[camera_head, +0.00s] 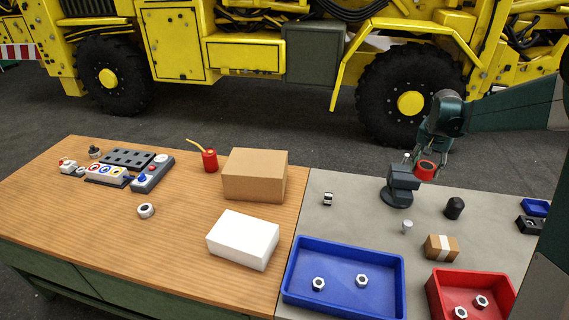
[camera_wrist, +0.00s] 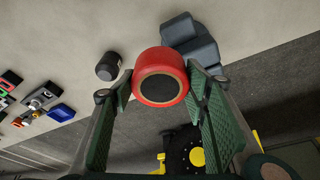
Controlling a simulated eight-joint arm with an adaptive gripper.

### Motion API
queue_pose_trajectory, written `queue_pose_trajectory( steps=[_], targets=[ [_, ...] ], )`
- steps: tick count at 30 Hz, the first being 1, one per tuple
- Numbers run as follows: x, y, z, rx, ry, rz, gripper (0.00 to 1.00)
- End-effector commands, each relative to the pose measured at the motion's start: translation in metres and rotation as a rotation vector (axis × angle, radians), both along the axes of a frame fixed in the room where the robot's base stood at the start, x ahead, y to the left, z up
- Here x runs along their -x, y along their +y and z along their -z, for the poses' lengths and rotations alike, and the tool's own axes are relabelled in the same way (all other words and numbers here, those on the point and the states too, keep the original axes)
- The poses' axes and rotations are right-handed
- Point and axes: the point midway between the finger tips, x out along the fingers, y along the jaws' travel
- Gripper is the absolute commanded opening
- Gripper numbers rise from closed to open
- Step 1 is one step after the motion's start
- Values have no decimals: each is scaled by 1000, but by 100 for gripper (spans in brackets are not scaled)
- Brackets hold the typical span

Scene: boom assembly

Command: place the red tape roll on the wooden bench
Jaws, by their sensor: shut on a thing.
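The red tape roll (camera_wrist: 160,78) is between the two green finger pads of my gripper (camera_wrist: 160,100) in the wrist view. In the head view, the red tape roll (camera_head: 426,170) is held in my gripper (camera_head: 422,160) above the grey part of the worktop, beside the dark vise. The gripper is shut on the roll. The wooden bench (camera_head: 180,240) is the left part of the worktop, away from the gripper.
The bench holds a cardboard box (camera_head: 254,175), a white box (camera_head: 243,240), a red oil can (camera_head: 209,160), a nut (camera_head: 146,210) and a control panel (camera_head: 108,173). A dark vise (camera_head: 401,185), a blue tray (camera_head: 342,306) and a red tray (camera_head: 437,302) stand on the grey top.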

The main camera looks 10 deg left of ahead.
Motion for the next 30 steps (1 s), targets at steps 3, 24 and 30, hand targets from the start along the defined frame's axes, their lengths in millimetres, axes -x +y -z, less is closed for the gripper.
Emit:
queue_pose_trajectory(
  steps=[3, 24, 30],
  targets=[
    [-5, 40, 0, 0, 0, -42, 30],
    [-2, 261, 0, 0, 0, -275, 30],
    [9, 324, 0, 0, 0, -343, 30]
  ],
)
